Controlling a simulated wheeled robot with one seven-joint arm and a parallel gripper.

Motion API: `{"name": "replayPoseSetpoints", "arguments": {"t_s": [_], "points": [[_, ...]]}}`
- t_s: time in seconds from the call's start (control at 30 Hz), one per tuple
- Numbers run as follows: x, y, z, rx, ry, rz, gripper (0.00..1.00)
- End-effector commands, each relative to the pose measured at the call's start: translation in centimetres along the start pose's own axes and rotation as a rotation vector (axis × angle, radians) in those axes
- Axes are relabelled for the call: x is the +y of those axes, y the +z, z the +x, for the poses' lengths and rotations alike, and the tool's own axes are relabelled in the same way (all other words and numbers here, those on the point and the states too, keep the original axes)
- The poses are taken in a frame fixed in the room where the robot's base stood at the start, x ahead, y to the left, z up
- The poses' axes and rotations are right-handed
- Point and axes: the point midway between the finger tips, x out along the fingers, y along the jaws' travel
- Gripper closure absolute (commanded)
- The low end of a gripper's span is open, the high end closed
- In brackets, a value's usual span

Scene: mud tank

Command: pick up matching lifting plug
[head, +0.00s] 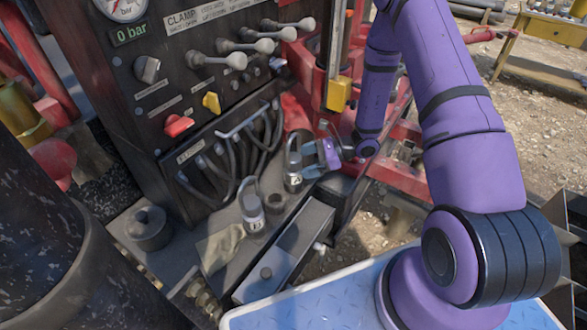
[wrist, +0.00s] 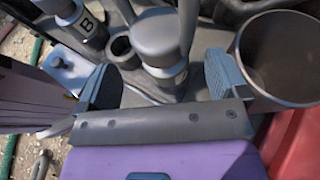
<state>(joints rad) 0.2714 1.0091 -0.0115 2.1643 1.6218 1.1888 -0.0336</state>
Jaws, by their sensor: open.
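Two grey lifting plugs with bail handles stand on the dark deck below the control panel. The nearer plug (head: 251,208) has a label that looks like B; in the wrist view the plug marked B (wrist: 82,28) stands at upper left. The farther plug (head: 293,168) has a label too small to read. My gripper (head: 313,160) is just right of the farther plug, its jaws facing it. In the wrist view my gripper (wrist: 160,82) is open, with the grey plug (wrist: 162,45) standing upright between and beyond the fingers. I cannot tell whether a finger touches it.
An empty round socket (head: 275,203) sits between the plugs. A wide open cylinder (wrist: 283,58) stands close by the right finger. The black control panel (head: 165,110) with levers and hoses rises behind. A grey-green cloth (head: 220,247) and a long metal box (head: 285,250) lie in front.

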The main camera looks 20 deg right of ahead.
Motion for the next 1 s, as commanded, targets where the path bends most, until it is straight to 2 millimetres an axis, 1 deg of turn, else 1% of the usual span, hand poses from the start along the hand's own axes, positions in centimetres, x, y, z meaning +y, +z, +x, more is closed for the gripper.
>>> {"name": "replayPoseSetpoints", "arguments": {"t_s": [0.2, 0.3, 0.43, 0.63, 0.67, 0.7, 0.77, 0.8, 0.87, 0.9, 0.97, 1.0], "points": [[-0.2, -0.3, 3.1, -0.001, 0.004, -0.001, 0.07], [-0.2, -0.3, 4.2, -0.001, 0.004, -0.002, 0.07], [-0.3, -0.3, 4.7, 0.000, 0.001, -0.001, 0.07], [-0.3, -0.3, 4.7, 0.000, 0.001, -0.001, 0.07], [-0.3, -0.3, 4.7, 0.000, 0.001, -0.001, 0.14], [-0.3, -0.3, 4.7, 0.000, 0.001, -0.001, 0.24], [-0.3, -0.3, 4.7, 0.000, 0.001, -0.001, 0.37], [-0.3, -0.3, 4.7, 0.000, 0.001, -0.001, 0.47], [-0.3, -0.3, 4.7, 0.000, 0.001, -0.001, 0.60], [-0.3, -0.3, 4.7, 0.000, 0.001, -0.001, 0.70], [-0.3, -0.3, 4.7, 0.000, 0.001, -0.001, 0.83], [-0.3, -0.3, 4.7, 0.000, 0.001, -0.001, 0.93]]}}
